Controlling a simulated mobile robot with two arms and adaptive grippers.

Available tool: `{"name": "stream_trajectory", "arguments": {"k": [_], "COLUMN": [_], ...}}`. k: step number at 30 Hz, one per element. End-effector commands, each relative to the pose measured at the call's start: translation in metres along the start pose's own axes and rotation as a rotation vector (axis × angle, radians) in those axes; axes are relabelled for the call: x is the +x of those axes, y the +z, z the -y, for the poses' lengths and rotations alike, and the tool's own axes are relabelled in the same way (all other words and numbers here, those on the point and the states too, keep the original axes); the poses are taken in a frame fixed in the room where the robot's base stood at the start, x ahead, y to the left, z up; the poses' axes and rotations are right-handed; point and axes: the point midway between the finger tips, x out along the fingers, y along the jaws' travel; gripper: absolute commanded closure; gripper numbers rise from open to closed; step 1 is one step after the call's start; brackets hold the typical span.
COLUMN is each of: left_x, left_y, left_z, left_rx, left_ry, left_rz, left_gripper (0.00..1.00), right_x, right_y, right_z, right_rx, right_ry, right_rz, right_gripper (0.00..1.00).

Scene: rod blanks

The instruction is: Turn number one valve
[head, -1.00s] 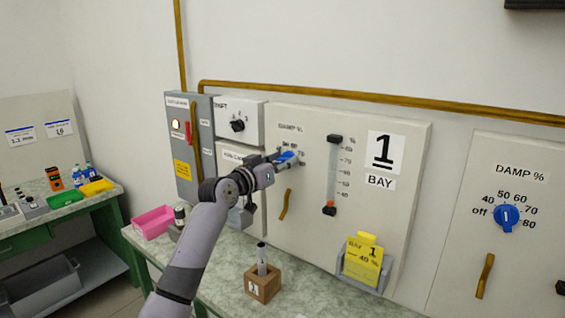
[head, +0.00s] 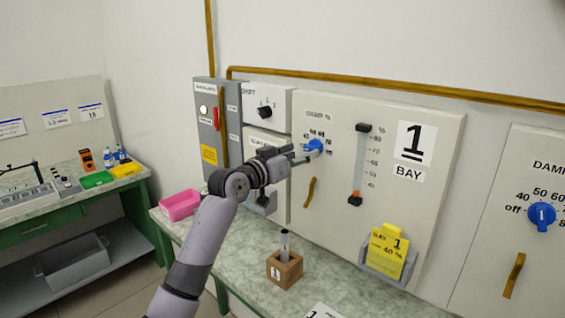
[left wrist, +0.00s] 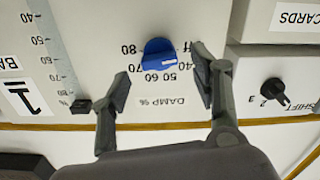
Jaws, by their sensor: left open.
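The blue valve knob (head: 315,146) sits on the bay 1 panel (head: 335,205), under the DAMP % label and ringed by a number scale. It also shows in the left wrist view (left wrist: 158,53), where the picture is upside down. My left gripper (head: 305,152) is at the knob in the head view. In the left wrist view the left gripper (left wrist: 163,88) is open, with one finger on each side of the knob and a visible gap on both sides. Part of the knob's scale is hidden behind the gripper in the head view. My right gripper is not in view.
A second blue knob (head: 541,216) is on the panel at right. A vertical slider gauge (head: 359,165) and a yellow card (head: 387,253) in a holder are on the bay 1 panel. A wooden block (head: 285,270) holding a rod and a pink bin (head: 180,205) stand on the bench.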

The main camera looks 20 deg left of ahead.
Motion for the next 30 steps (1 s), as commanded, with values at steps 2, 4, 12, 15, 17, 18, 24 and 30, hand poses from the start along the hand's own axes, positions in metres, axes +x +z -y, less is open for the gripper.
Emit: {"name": "stream_trajectory", "arguments": {"k": [2, 4, 12, 15, 17, 18, 24, 30], "left_x": [-0.017, -0.030, -0.068, -0.074, -0.075, -0.076, -0.076, -0.075], "left_y": [0.001, 0.001, 0.001, 0.001, 0.001, 0.001, 0.001, 0.001], "left_z": [0.000, 0.001, 0.000, 0.000, -0.001, -0.001, -0.001, -0.001], "left_rx": [0.003, 0.002, 0.001, 0.000, -0.001, -0.001, -0.001, -0.001], "left_ry": [-0.001, -0.001, 0.000, 0.001, 0.001, 0.001, 0.001, 0.001], "left_rz": [0.001, 0.002, 0.002, 0.001, 0.001, 0.001, 0.001, 0.002], "left_gripper": [0.43, 0.43, 0.43, 0.43, 0.43, 0.43, 0.43, 0.43], "right_x": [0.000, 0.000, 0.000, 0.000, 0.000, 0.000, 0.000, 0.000], "right_y": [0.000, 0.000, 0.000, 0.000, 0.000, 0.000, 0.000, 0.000], "right_z": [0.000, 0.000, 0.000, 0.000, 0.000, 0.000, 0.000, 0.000], "right_rx": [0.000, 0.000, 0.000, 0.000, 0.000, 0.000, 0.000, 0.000], "right_ry": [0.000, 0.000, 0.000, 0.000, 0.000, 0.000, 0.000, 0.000], "right_rz": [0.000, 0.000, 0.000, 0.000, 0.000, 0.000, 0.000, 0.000], "right_gripper": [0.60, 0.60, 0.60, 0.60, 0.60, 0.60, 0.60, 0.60]}}
